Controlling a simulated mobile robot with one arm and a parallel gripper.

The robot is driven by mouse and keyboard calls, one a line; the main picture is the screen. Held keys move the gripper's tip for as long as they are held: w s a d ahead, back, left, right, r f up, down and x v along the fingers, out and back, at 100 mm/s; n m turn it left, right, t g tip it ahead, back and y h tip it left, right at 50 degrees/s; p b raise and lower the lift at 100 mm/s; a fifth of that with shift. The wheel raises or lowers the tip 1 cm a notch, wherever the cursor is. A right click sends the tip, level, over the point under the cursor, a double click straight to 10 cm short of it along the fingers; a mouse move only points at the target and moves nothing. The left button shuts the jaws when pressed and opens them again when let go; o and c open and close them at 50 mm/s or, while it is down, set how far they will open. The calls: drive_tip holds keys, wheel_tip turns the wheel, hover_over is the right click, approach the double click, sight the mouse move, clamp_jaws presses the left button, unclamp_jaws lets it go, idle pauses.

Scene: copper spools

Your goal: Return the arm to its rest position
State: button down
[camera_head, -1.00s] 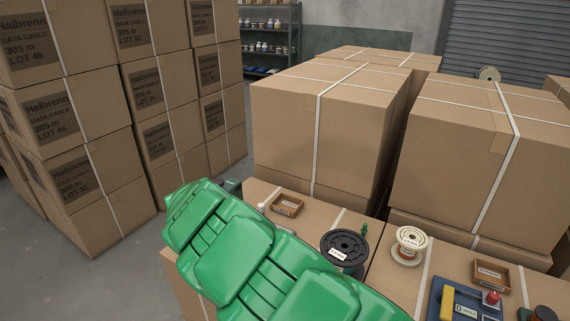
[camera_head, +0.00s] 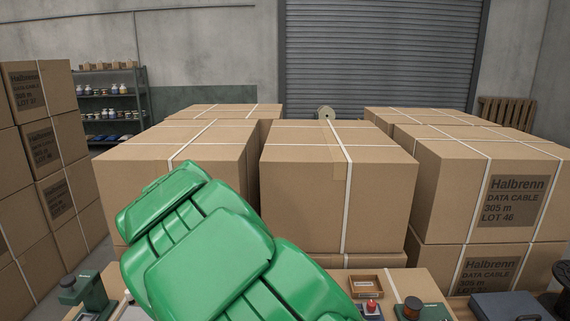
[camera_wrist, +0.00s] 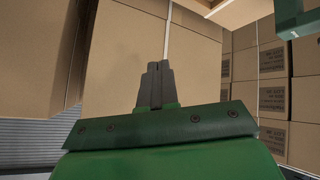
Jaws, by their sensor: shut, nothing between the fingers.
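My green arm (camera_head: 213,245) rises from the bottom of the head view and leans up to the left, in front of the strapped cartons. The head view does not show my gripper. In the wrist view my gripper (camera_wrist: 155,68) has its two grey fingers together, with nothing between them. A large carton (camera_wrist: 125,50) fills the view behind the fingers; I cannot tell how far off it is.
Strapped cartons (camera_head: 320,180) stand behind the work surface. A small wooden tray (camera_head: 380,283), a green device (camera_head: 85,292) and a dark blue case (camera_head: 508,306) sit along its near side. A shelf (camera_head: 112,105) and a roller door (camera_head: 380,55) are behind.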

drive_tip(key=d+r+m+h, duration=0.1)
drive_tip(key=d+r+m, duration=0.25)
drive_tip(key=d, duration=0.65)
drive_tip(key=s+d+r+m+t, duration=0.1)
drive_tip(key=d+r+m, duration=0.25)
drive_tip(key=d, duration=0.65)
drive_tip(key=d+r+m+h, duration=0.1)
drive_tip(key=d+r+m, duration=0.25)
drive_tip(key=d, duration=0.55)
drive_tip(key=s+d+r+m+t, duration=0.1)
drive_tip(key=s+d+r+m, duration=0.1)
drive_tip(key=s+d+m, duration=0.5)
drive_tip(key=s+d+f+n+g, duration=0.2)
drive_tip(key=s+f+n+g, duration=0.1)
drive_tip(key=s, duration=0.9)
drive_tip(key=s+d+f+n+g+h, duration=0.1)
drive_tip(key=s+d+f+n+g, duration=0.2)
drive_tip(key=s, duration=1)
drive_tip(key=s+d+f+n+g, duration=0.2)
drive_tip(key=s+f+g, duration=0.4)
drive_tip(key=s, duration=0.6)
wheel_tip(320, 180, down, 2)
drive_tip(key=shift+s+d+f+n, duration=0.1)
drive_tip(key=shift+s+d+n, duration=0.2)
drive_tip(key=shift+n, duration=0.55)
drive_tip(key=c, duration=1.8)
unclamp_jaws()
